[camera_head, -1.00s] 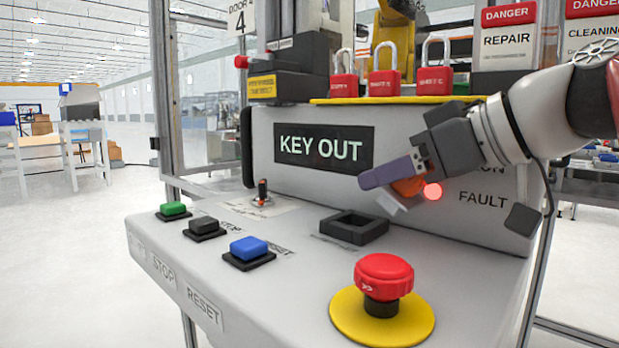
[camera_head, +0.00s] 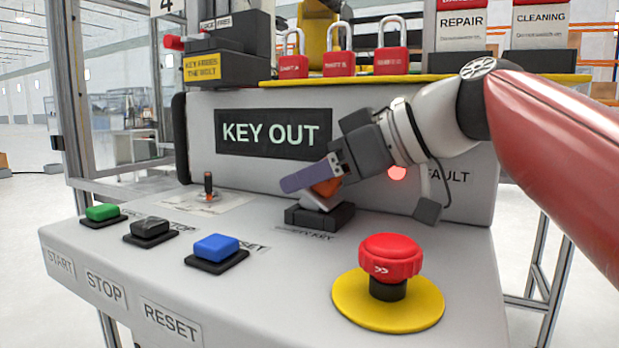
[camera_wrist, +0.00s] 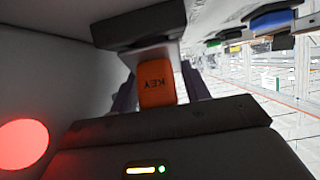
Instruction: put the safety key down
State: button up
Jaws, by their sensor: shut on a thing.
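The safety key shows in the wrist view as an orange block (camera_wrist: 156,84) marked KEY, with a pale part beyond it. My gripper (camera_wrist: 155,88) is shut on the orange block. In the head view the orange key (camera_head: 327,187) shows partly behind the purple-grey finger of my gripper (camera_head: 318,181). Its pale lower part is at the black square holder (camera_head: 333,218) on the panel top. I cannot tell whether the key touches the holder or is just above it. The holder also shows in the wrist view (camera_wrist: 138,25).
A red emergency button (camera_head: 390,257) on a yellow disc stands in front, right of the holder. Green, black and blue (camera_head: 216,247) buttons lie to the left. A small lever (camera_head: 208,186) stands behind them. The display (camera_head: 273,134) reads KEY OUT. Red padlocks (camera_head: 338,63) stand on the ledge above.

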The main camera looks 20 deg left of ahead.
jog(key=shift+f, duration=0.15)
jog(key=o, duration=1.1)
jog(key=v, duration=0.6)
jog(key=shift+d+f, duration=0.2)
jog(key=shift+f, duration=0.05)
jog(key=d, duration=0.6)
jog(key=s+d, duration=0.1)
jog(key=d, duration=1.1)
jog(key=shift+s+b, duration=0.25)
jog(key=shift+b, duration=0.05)
jog(key=shift+d, duration=0.35)
jog(key=c, duration=0.3)
